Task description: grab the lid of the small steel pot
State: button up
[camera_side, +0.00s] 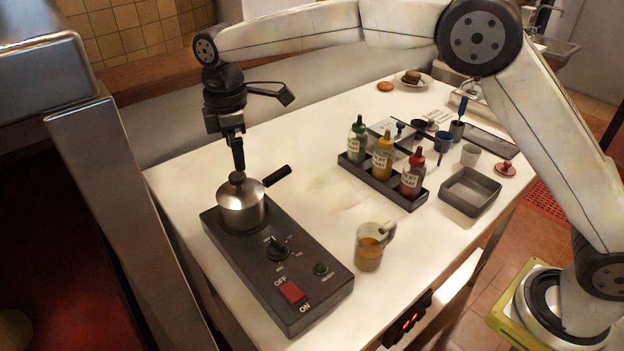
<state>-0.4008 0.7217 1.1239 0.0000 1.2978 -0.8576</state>
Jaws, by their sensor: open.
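The small steel pot (243,214) stands on the burner at the far end of a dark hot plate (318,287). Its handle (277,176) points to the upper right. The shiny lid (241,193) sits on the pot, with a dark knob (237,178) on top. My gripper (238,166) points straight down right above the knob. Its fingers look open and their tips are close to the knob. I cannot tell whether they are beside the knob or just above it, since the fingers overlap in this view.
A glass mug (369,252) stands right of the hot plate. A dark caddy (408,202) holds green, yellow and red sauce bottles behind it. The table left of the caddy is clear.

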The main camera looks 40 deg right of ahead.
aim_at(239, 174)
jog(key=shift+f, duration=3.9)
